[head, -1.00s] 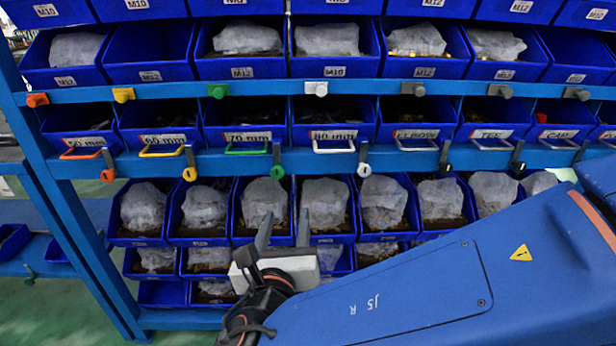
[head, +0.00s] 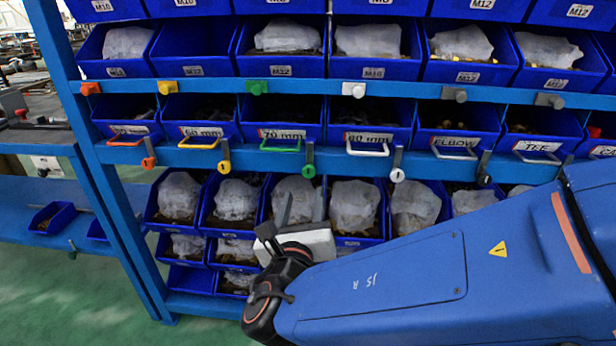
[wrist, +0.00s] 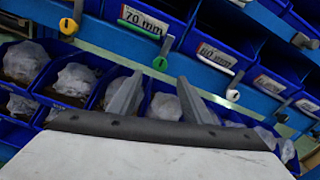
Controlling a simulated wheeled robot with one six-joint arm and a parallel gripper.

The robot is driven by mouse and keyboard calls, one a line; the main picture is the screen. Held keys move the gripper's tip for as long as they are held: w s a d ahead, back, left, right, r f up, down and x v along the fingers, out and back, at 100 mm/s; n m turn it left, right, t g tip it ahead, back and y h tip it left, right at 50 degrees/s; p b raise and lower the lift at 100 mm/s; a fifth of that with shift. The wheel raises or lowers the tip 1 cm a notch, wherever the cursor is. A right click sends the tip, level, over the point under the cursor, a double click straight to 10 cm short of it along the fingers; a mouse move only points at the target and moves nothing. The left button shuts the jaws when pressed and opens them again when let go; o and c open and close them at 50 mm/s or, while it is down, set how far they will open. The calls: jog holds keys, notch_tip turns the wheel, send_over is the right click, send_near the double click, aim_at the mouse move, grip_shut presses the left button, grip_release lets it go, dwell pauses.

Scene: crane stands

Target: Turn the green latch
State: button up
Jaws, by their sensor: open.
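The green latch (head: 309,160) is a grey lever with a round green end. It hangs from the lower blue rail, just right of the green handle (head: 281,146) under the 70 mm bin. In the wrist view the green latch (wrist: 164,51) is ahead, near the top centre. My gripper (head: 303,208) is below the latch and apart from it, in front of the lower bins. In the wrist view my gripper (wrist: 160,80) has its two fingers spread, with nothing between them. The latch's green end appears just beyond the fingertips.
A yellow latch (head: 225,155) hangs to the left and a white latch (head: 397,164) to the right on the same rail. Blue bins with bagged parts (head: 238,199) fill the shelf below. Green floor (head: 95,290) is open at lower left.

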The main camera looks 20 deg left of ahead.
aim_at(308, 173)
jog(key=x, duration=0.9)
jog(key=shift+w, duration=0.4)
jog(key=c, duration=1)
jog(key=shift+c, duration=0.2)
